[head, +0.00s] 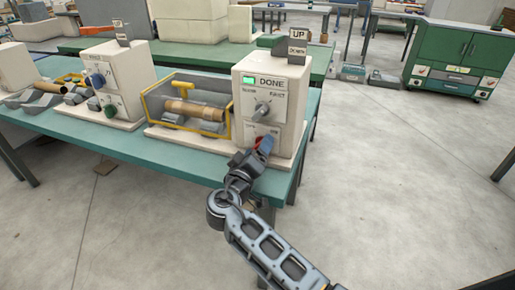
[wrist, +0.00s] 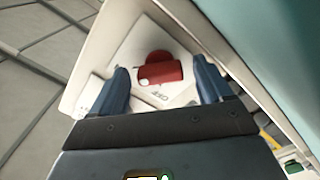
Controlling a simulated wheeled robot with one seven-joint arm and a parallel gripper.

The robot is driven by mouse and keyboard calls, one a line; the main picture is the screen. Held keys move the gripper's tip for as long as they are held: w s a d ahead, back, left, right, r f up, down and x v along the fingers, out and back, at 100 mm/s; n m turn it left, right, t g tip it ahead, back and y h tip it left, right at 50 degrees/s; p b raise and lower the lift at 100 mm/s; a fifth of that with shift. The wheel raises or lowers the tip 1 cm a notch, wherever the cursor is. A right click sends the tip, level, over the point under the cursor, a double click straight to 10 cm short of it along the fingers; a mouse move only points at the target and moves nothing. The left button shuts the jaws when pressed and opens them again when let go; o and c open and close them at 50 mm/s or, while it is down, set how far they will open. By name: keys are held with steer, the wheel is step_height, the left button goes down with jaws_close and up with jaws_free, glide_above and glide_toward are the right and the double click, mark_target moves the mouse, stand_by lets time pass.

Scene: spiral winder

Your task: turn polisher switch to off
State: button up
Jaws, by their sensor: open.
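A red switch knob (wrist: 161,70) sits on the pale front panel of the right-hand machine (head: 265,88). In the head view only a sliver of the red knob (head: 257,140) shows, low on the panel beside my gripper. My gripper (head: 264,146) is at the lower panel. In the wrist view its two blue fingers are apart, one on each side of the knob, with visible gaps; my gripper (wrist: 161,82) is open. Dark lettering, possibly OFF, is printed beside the knob in the wrist view. No label naming the polisher is readable.
Above the red knob are a grey dial (head: 262,108) and a green-lit DONE sign (head: 249,81). A yellow-framed guard (head: 187,103) with a brown roll is to the left. A similar machine (head: 118,75) stands further left on the teal table (head: 180,152).

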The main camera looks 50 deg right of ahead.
steer(key=shift+d, duration=0.15)
steer(key=shift+c, duration=0.4)
steer(key=c, duration=1)
steer(key=shift+o, duration=0.2)
steer(key=n+p, duration=0.1)
steer(key=n, duration=0.2)
steer(key=shift+r+n, duration=0.1)
steer(key=shift+n, duration=0.2)
steer(key=n+p, duration=0.2)
steer(key=n, duration=0.2)
steer(key=shift+n, duration=0.3)
steer(key=n+p, duration=0.2)
steer(key=n, duration=0.2)
steer(key=shift+p, duration=0.35)
steer(key=shift+n+p, duration=0.9)
steer(key=shift+n, duration=0.9)
